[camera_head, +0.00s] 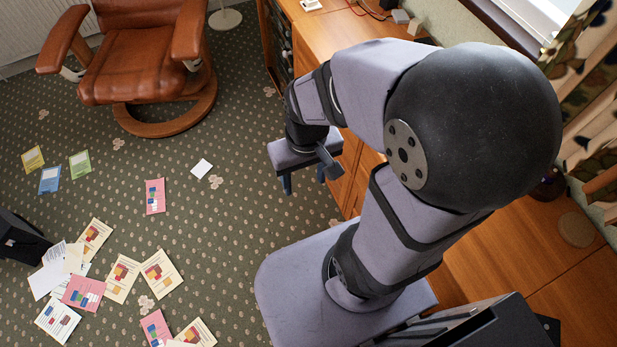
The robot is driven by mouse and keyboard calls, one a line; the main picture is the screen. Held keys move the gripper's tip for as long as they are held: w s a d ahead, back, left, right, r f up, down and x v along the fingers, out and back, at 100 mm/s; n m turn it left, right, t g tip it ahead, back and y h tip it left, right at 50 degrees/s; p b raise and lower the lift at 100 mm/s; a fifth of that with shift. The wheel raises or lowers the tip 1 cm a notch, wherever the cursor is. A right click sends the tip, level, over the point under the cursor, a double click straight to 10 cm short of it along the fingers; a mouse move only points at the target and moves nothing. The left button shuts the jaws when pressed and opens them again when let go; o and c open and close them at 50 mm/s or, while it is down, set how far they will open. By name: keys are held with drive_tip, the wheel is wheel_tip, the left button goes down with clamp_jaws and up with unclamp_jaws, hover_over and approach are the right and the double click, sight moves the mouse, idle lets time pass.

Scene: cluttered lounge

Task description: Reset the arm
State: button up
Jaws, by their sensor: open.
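My arm rises from its lavender base at the lower middle, bends at a large dark joint and reaches left over to the desk's edge. My gripper (304,180) hangs at its end, pointing down, in front of the wooden desk's drawers. Its two dark blue fingers are apart, and nothing shows between them. It is clear of the chair and the papers in the picture. Part of the wrist hides behind the forearm's end.
A wooden desk (335,32) runs along the right side, close to my arm. A brown leather armchair (140,65) stands at the upper left. Several papers and cards (160,272) lie scattered on the green patterned carpet (235,215). The carpet left of my gripper is mostly open.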

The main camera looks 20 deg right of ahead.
drive_tip(key=shift+s+d+r, duration=0.15)
drive_tip(key=shift+s+d, duration=0.15)
drive_tip(key=shift+s, duration=0.15)
wheel_tip(320, 180, up, 6)
drive_tip(key=p, duration=0.6)
wheel_tip(320, 180, down, 20)
drive_tip(key=b, duration=2)
drive_tip(key=shift+f, duration=0.25)
